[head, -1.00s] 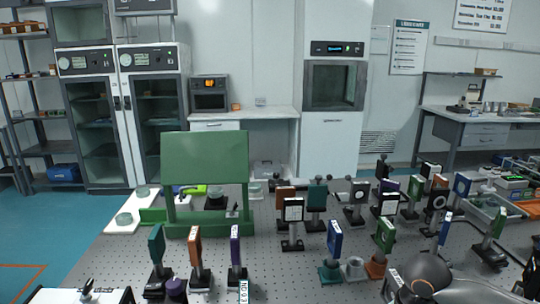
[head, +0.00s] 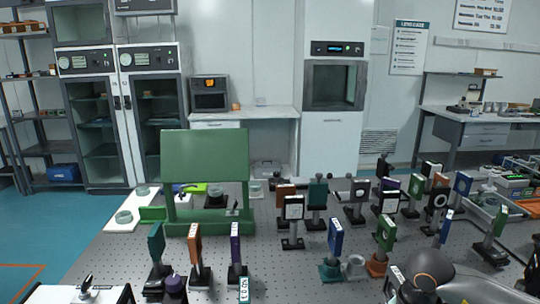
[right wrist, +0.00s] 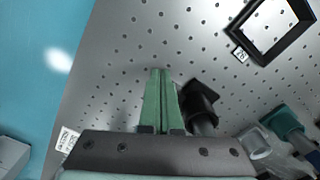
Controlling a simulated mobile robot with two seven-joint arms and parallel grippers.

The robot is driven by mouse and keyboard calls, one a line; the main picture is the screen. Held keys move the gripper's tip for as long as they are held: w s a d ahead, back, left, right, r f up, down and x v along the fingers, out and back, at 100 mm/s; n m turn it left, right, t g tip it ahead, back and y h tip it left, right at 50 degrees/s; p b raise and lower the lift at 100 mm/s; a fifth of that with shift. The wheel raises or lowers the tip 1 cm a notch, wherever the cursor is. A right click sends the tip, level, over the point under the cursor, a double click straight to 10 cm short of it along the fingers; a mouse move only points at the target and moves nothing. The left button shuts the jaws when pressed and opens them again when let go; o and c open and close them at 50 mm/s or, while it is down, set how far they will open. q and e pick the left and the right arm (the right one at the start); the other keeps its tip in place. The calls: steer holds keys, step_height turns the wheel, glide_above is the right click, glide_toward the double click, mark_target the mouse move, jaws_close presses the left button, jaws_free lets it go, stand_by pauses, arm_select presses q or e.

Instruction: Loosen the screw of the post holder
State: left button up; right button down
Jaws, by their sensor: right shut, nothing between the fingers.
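My right arm (head: 432,268) enters the head view at the bottom right; its fingertips are hidden there. In the right wrist view my right gripper (right wrist: 161,72) has its two green fingers together, empty, over the perforated table. A black part on a dark post (right wrist: 200,104) stands just right of the fingers; I cannot tell whether they touch. Several post holders carry mounted optics in the head view, including a blue one (head: 335,238) on a teal base and a green one (head: 385,234) on an orange base. Which holder is meant, and its screw, I cannot tell. My left gripper is not in view.
A black square frame (right wrist: 268,28) lies upper right in the right wrist view. A short grey cylinder (head: 355,266) stands between the blue and green mounts. A green stand (head: 205,158) is at the table's left back. The table's front middle has bare surface.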

steer(key=shift+w+d+r, duration=0.1)
steer(key=shift+w+d, duration=0.05)
steer(key=shift+d, duration=0.05)
steer(key=shift+s+a, duration=0.25)
steer(key=shift+a, duration=0.1)
step_height(320, 180, up, 6)
steer(key=p, duration=0.3)
steer(key=shift+a, duration=0.1)
steer(key=shift+s, duration=0.15)
